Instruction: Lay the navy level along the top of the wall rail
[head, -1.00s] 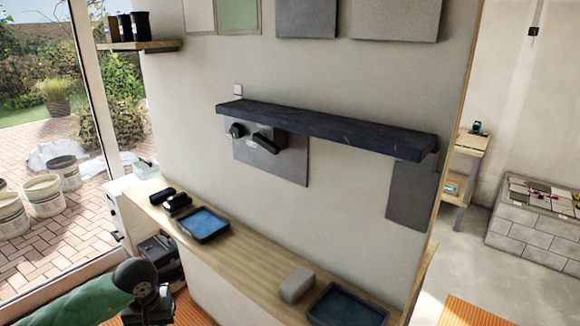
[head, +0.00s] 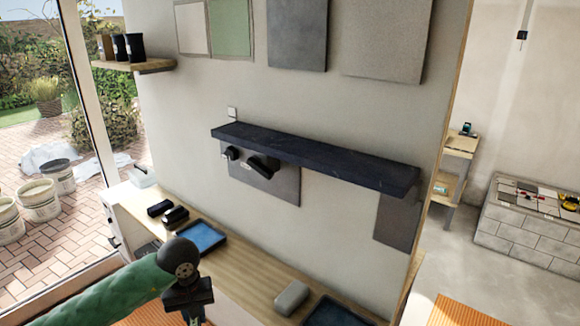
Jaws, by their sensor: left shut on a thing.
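A long dark navy-black rail (head: 310,157) runs along the wall, its top face bare. My left gripper (head: 190,308) is at the bottom of the head view, left of and well below the rail, in front of the counter. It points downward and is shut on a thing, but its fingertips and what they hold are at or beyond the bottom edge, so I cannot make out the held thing. I cannot identify the navy level anywhere in view. My right gripper is not in view.
Under the rail, dark fittings (head: 263,166) stick out from a grey tile (head: 284,186). The counter (head: 245,262) holds a blue tray (head: 201,239), black objects (head: 174,216) and a grey block (head: 291,297).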

